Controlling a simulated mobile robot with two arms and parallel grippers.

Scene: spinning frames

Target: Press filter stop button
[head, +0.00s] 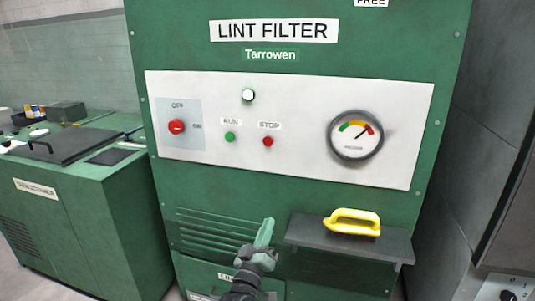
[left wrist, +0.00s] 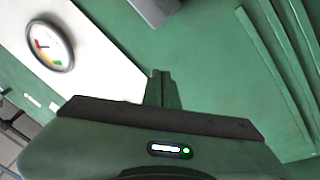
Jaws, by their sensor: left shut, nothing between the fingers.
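A green cabinet labelled LINT FILTER (head: 300,55) stands in front of me with a white control panel (head: 300,165). The small red button (head: 268,142) sits under the STOP label, right of the green RUN button (head: 230,137). My left gripper (head: 267,224) is shut and empty, pointing up below the panel in front of the vent slats, well under the red button and apart from it. In the left wrist view its closed fingertips (left wrist: 161,74) show against the green cabinet face. I cannot make out the STOP button there. My right gripper is not in view.
The panel also has a red OFF/ON knob (head: 177,127), a white lamp (head: 248,95) and a gauge (head: 355,137). A dark shelf (head: 300,232) sticks out right of my gripper, with a yellow handled tool (head: 352,222) on it. A green machine (head: 80,225) stands left.

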